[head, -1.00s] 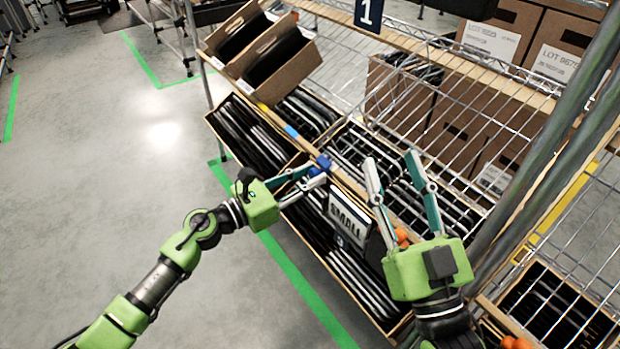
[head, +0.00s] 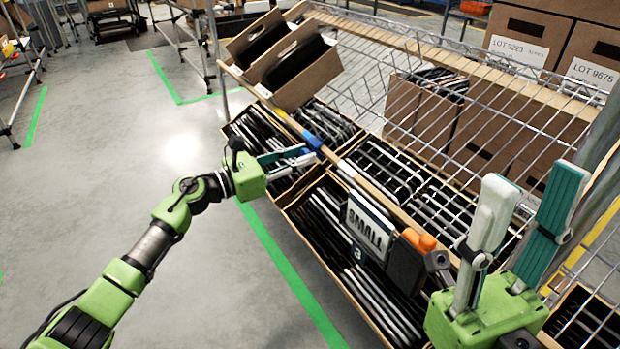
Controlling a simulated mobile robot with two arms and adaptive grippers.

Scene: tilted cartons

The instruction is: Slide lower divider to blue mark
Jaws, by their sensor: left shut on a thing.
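The lower divider shows as a blue block (head: 313,141) on the tan front rail (head: 345,168) of the lower shelf, between cartons of dark items. My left gripper (head: 306,153) reaches it from the left and is shut on it. The blue mark on the rail cannot be made out as a separate patch now; the block sits about where it was, and likely covers it. A yellow mark (head: 280,113) shows farther up the rail. My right gripper (head: 533,180) is open and empty, at the right in front of the wire rack.
A SMALL sign (head: 368,228) hangs on the rail, beside a dark box (head: 405,265) and orange knobs (head: 419,239). Tilted cartons (head: 292,70) stand above. Wire mesh (head: 440,110) lies behind.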

